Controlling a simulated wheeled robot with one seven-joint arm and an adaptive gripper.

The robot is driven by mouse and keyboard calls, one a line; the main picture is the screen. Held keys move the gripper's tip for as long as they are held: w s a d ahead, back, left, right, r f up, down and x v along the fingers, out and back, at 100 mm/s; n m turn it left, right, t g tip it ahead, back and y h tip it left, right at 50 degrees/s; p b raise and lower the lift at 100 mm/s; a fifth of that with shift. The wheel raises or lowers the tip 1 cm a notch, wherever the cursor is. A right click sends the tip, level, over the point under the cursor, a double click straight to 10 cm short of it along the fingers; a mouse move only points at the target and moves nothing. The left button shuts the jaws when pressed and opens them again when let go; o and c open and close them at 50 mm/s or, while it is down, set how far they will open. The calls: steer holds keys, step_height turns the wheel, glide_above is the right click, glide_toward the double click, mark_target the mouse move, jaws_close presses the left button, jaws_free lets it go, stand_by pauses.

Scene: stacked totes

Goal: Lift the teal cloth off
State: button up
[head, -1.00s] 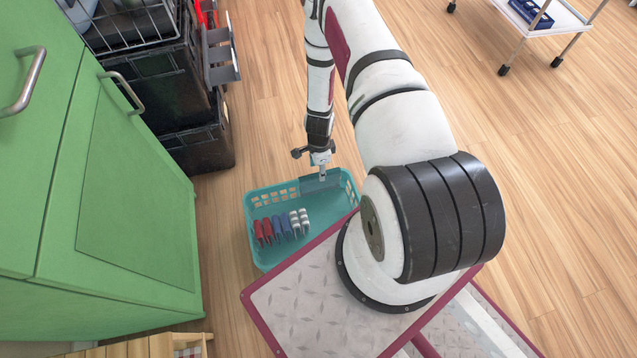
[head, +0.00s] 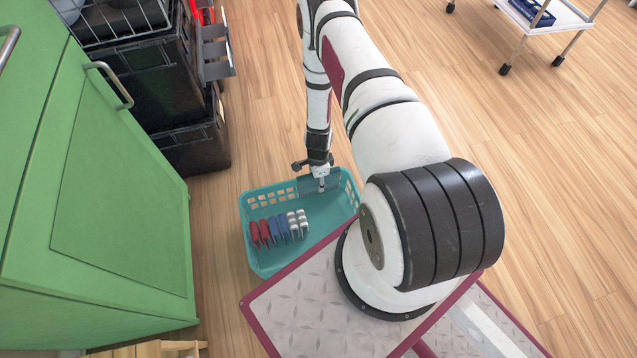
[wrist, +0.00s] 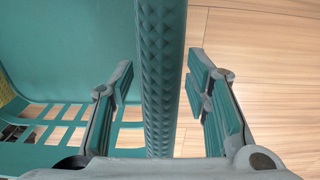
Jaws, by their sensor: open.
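A teal plastic basket (head: 262,262) with slotted walls stands on the wooden floor, close beside my base. No separate teal cloth can be made out. My gripper (head: 321,188) is at the basket's far wall, toward its right corner. In the wrist view, my gripper (wrist: 162,88) is open, with one finger on each side of a teal textured bar that looks like the basket's rim (wrist: 160,60). A gap shows between each finger and the bar. Red, blue and grey-white small items (head: 279,229) lie in a row inside the basket.
A green cabinet (head: 120,210) stands to the left. Dark stacked crates (head: 185,150) with a wire rack are behind it. A white trolley (head: 560,18) with a blue tray is at the top right.

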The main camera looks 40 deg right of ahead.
jaws_close()
steer(key=shift+r, duration=0.1)
